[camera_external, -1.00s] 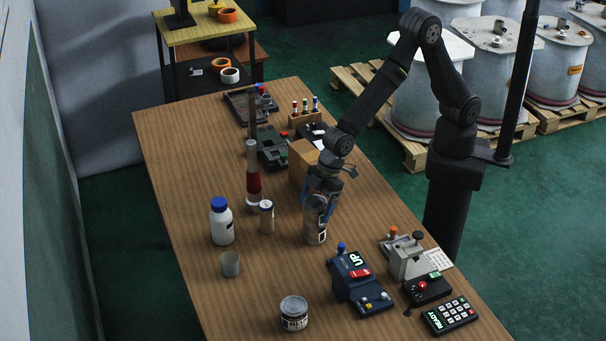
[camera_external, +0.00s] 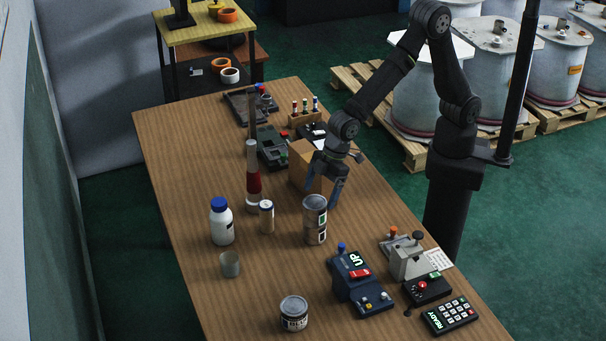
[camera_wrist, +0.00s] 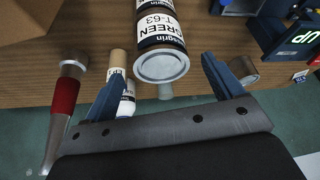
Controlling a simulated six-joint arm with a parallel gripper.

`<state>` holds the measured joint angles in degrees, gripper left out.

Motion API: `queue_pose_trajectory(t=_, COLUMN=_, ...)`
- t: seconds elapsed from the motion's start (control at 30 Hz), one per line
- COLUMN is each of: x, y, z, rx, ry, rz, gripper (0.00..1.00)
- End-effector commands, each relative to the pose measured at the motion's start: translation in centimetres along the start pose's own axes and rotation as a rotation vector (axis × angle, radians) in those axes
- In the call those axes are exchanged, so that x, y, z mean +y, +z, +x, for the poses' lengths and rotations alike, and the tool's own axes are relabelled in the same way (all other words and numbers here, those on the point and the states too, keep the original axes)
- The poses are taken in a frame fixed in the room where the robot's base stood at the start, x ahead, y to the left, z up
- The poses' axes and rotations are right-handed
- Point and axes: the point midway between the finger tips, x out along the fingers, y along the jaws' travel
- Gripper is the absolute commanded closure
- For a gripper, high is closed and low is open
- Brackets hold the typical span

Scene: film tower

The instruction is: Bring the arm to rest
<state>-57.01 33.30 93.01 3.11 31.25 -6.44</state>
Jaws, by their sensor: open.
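My gripper (camera_external: 323,195) is open and empty, just behind and above a grey can (camera_external: 315,222) with a dark label. The can stands upright on the wooden table (camera_external: 190,150), apart from the fingers. In the wrist view the two blue fingers of my gripper (camera_wrist: 162,72) are spread wide. The can (camera_wrist: 162,55), its label reading "GREEN", shows beyond and between them, lid toward the camera. My arm is bent, reaching over the table from its right side.
A red-and-silver cylinder (camera_external: 253,182), a tan-sided can (camera_external: 266,217) and a blue-capped white bottle (camera_external: 221,222) stand left of the can. A cardboard box (camera_external: 298,164) is close behind my gripper. A blue device reading "UP" (camera_external: 356,280) is at front right.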

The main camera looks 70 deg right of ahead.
Motion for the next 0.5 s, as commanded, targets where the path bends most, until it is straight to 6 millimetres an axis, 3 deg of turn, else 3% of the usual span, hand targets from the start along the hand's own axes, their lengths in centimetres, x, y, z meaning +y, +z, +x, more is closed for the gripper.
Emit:
queue_pose_trajectory(t=0.37, x=0.0, y=0.1, z=6.3, rx=-0.001, ry=0.0, rz=0.0, gripper=0.15)
queue_pose_trajectory(t=0.5, x=0.0, y=-1.3, z=3.3, rx=0.008, ry=0.0, rz=-0.001, gripper=0.15)
